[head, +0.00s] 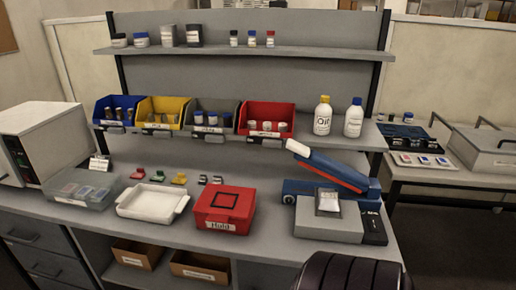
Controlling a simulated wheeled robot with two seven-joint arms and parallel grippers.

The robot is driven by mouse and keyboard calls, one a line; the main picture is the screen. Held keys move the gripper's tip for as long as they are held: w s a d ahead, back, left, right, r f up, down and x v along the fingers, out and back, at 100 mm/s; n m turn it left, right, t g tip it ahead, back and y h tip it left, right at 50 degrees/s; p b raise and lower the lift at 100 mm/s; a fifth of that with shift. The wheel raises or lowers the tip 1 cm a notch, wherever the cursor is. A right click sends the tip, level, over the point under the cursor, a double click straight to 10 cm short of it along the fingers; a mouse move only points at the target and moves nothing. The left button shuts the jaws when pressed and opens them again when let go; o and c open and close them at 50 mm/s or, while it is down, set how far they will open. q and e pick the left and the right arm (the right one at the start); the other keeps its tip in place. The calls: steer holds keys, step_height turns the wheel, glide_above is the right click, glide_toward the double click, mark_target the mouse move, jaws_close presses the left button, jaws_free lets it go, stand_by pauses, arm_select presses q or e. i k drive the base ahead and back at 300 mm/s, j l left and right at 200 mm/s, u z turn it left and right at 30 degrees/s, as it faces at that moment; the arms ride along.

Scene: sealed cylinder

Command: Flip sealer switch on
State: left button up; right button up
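The sealer (330,187) stands at the right end of the bench. It has a blue body, a red stripe along its arm and a white handle end. The arm is tilted up towards the left. In front of it is a grey block (318,228) with a small clear packet (328,203) on top. A dark panel (374,228) is at the block's right side. The switch is too small to make out, and I cannot tell its position. Neither of my grippers is in view.
A red case (225,210) and a white tray (153,201) stand left of the sealer on the grey bench (265,243). Colored bins (268,117) and two bottles (322,117) sit on the shelf behind. A black ribbed shape is at the bottom edge.

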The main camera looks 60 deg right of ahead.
mark_target(373, 224)
steer(key=i+z, duration=0.1)
steer(key=z, duration=0.4)
steer(key=i+z, duration=0.15)
steer(key=z, duration=0.3)
steer(key=i+z, duration=0.15)
steer(key=z, duration=0.35)
steer(key=i+z, duration=0.15)
steer(key=z, duration=0.3)
steer(key=i+j+z, duration=0.15)
steer(key=i+j, duration=0.15)
steer(key=i+j+z, duration=0.2)
steer(key=j, duration=0.2)
steer(key=i+j+z, duration=0.15)
steer(key=j, duration=0.3)
steer(key=l+z, duration=0.15)
steer(key=z, duration=0.25)
steer(key=l+z, duration=0.15)
steer(key=z, duration=0.2)
steer(key=l+z, duration=0.15)
steer(key=z, duration=0.25)
steer(key=l+z, duration=0.15)
steer(key=z, duration=0.2)
